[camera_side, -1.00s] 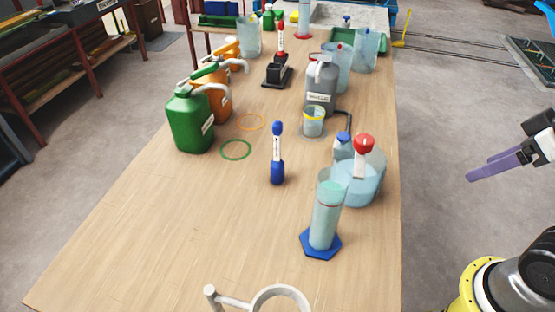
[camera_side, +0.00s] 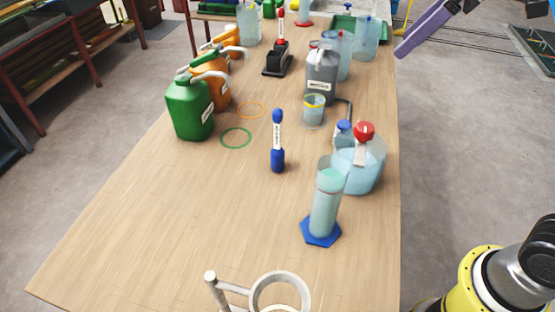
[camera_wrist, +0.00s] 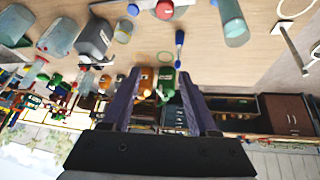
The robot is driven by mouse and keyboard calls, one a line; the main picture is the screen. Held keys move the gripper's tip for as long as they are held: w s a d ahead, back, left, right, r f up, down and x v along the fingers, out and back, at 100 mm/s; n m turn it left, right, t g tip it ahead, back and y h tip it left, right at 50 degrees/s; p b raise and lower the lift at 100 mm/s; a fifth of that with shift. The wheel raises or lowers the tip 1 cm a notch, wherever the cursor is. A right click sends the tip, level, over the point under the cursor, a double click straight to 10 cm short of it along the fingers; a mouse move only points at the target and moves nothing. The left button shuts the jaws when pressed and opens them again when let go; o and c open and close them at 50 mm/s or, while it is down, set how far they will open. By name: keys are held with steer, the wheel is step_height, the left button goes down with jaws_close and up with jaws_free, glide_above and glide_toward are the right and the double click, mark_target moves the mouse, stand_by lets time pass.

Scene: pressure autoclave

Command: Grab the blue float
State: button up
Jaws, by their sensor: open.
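The blue float (camera_side: 277,142) stands upright near the middle of the table, with blue ends and a white labelled stem. It also shows in the wrist view (camera_wrist: 179,45), above and slightly right of the gap between my fingers. My gripper (camera_side: 402,52) has long purple fingers and is at the upper right of the side view, raised and well apart from the float. In the wrist view my gripper's two fingers (camera_wrist: 158,73) are spread apart with nothing held between them.
A hexagonal-based cylinder (camera_side: 325,205) and a red-capped bottle (camera_side: 362,170) stand right of the float. A green jerrycan (camera_side: 190,108) and a green ring (camera_side: 236,138) are to its left. A white ring stand (camera_side: 280,292) is at the front. The table's (camera_side: 160,220) front left is clear.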

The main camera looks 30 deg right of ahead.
steer(key=w+a+n, duration=0.2)
steer(key=w+a, duration=0.3)
steer(key=w, duration=0.2)
steer(key=g+y, duration=0.1)
steer(key=g, duration=0.1)
glide_above(278, 109)
steer(key=s+d, duration=0.1)
steer(key=d, duration=0.1)
steer(key=shift+n, duration=0.3)
step_height(278, 109, down, 14)
steer(key=shift+r, duration=0.25)
steer(key=shift+s+x, duration=0.2)
steer(key=shift+x, duration=1.4)
steer(key=shift+s+x, duration=0.15)
steer(key=shift+x, duration=1.4)
steer(key=shift+a, duration=0.15)
jaws_close()
